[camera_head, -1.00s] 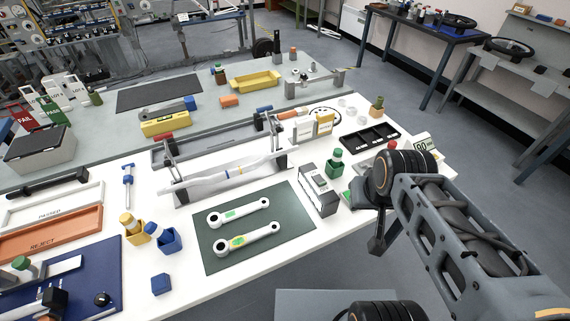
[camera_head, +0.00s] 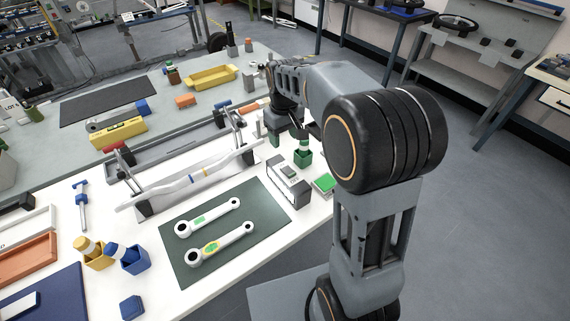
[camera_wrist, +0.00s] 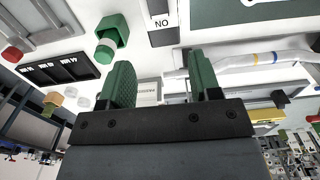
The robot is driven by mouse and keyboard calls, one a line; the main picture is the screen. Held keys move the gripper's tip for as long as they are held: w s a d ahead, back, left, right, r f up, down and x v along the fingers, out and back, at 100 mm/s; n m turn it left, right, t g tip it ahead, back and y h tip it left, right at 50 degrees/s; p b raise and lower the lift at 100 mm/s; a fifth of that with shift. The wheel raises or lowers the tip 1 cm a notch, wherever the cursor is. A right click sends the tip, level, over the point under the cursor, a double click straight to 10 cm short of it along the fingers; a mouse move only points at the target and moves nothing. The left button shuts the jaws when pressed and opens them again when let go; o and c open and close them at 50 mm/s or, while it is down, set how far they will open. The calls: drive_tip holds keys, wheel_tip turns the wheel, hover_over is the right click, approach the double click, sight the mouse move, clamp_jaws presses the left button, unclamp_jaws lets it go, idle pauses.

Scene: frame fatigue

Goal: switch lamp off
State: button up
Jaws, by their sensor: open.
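I cannot pick out a lamp or its switch with certainty in either view. A red round knob (camera_wrist: 12,55) shows at the left edge of the wrist view; I cannot tell what it belongs to. My gripper (camera_wrist: 160,82) is open, with its two green fingers apart and nothing held. A small white labelled block (camera_wrist: 148,92) shows in the gap beyond the fingers. In the head view my gripper (camera_head: 288,138) hangs over the white bench behind the gauge box, partly hidden by my arm.
A green holder (camera_wrist: 112,30) with a green-capped item and a black compartment tray (camera_wrist: 58,70) lie left of my fingers.

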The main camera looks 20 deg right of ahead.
sight(285, 167)
wheel_tip(285, 167, down, 12)
drive_tip(key=shift+r, duration=0.1)
idle(0.4)
